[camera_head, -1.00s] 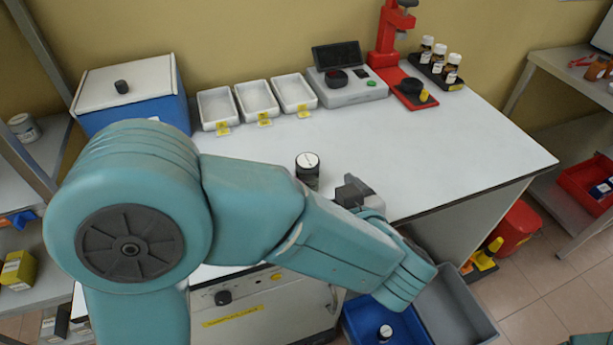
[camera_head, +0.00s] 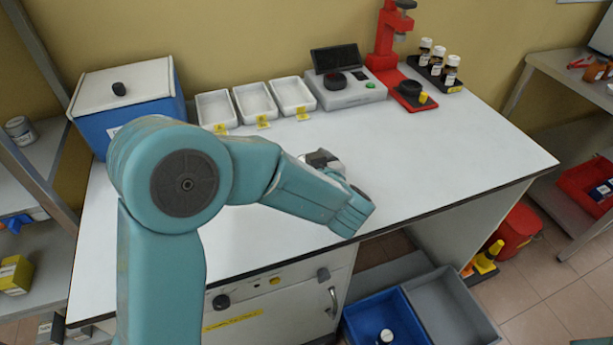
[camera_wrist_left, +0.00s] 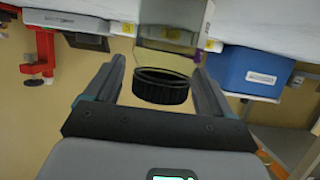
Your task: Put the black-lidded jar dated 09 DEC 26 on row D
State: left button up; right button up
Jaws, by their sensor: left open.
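A jar with a black lid (camera_wrist_left: 162,88) shows in the left wrist view, inverted in that picture, with its pale see-through body above the lid. It is between the two fingers of my left gripper (camera_wrist_left: 158,75), which is open, with a gap visible beside the lid. In the head view the left gripper (camera_head: 323,158) is low over the middle of the white bench (camera_head: 440,150), and my forearm and hand hide the jar. No date is readable, and I cannot make out which place is row D. My right gripper is not in view.
Three white trays (camera_head: 255,101) with yellow tags, a grey instrument (camera_head: 345,88) and a red stand (camera_head: 385,45) line the back. A blue box (camera_head: 130,105) stands left. A dark rack (camera_head: 436,75) holds several bottles. Another jar (camera_head: 386,336) is in a blue bin (camera_head: 360,325) below.

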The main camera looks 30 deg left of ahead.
pick_arm(q)
jog(key=shift+w+a+f, duration=0.2)
jog(key=shift+w+a, duration=0.05)
jog(key=shift+a, duration=0.1)
jog(key=shift+r, duration=0.1)
jog(key=shift+c, duration=0.6)
jog(key=c, duration=1.2)
